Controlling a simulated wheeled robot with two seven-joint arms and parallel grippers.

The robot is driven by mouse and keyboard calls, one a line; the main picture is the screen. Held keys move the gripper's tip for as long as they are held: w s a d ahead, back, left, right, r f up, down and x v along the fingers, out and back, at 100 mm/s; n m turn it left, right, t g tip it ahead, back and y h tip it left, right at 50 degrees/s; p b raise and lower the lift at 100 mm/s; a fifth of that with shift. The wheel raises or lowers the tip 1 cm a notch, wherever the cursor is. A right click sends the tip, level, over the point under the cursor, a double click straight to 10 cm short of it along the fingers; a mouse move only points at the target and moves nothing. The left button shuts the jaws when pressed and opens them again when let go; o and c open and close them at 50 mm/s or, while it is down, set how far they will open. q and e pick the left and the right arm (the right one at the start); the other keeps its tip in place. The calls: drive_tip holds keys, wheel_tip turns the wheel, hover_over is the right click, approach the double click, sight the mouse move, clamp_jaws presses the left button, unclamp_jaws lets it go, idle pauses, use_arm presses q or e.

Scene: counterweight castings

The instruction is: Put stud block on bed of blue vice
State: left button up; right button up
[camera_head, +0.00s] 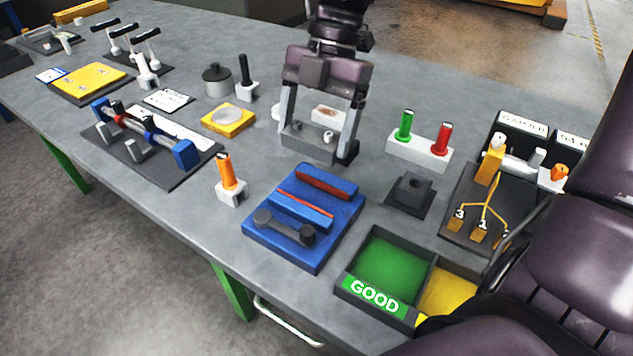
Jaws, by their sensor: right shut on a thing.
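My right gripper (318,146) comes in from the top centre, pointing down. It is shut on the stud block (304,143), a grey block with a small pale stud on it, between the two fingers. Whether the block touches the table is hard to tell. The blue vice (262,234) lies in front of the gripper, nearer to me. It has two blue jaws with red strips, a gap of bed between them, and a dark handle at its near end. Nothing lies on the bed. My left gripper is not in view.
An orange-handled tool (226,172) in a pale block stands left of the vice. A dark stepped block (409,195) and a GOOD tray (343,291) stand right of it. A holder with green and red plugs (419,152) is beyond. A purple arm link of mine fills the right edge.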

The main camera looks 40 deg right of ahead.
wheel_tip(320, 180, down, 11)
idle(0.5)
drive_tip(key=shift+s, duration=0.1)
drive_tip(key=shift+f, duration=0.2)
drive_tip(key=o, duration=1.5)
drive_tip(key=shift+r, duration=0.1)
drive_tip(key=shift+r, duration=0.2)
drive_tip(key=v, duration=1.1)
drive_tip(key=shift+d+r, duration=0.15)
drive_tip(key=shift+r, duration=0.2)
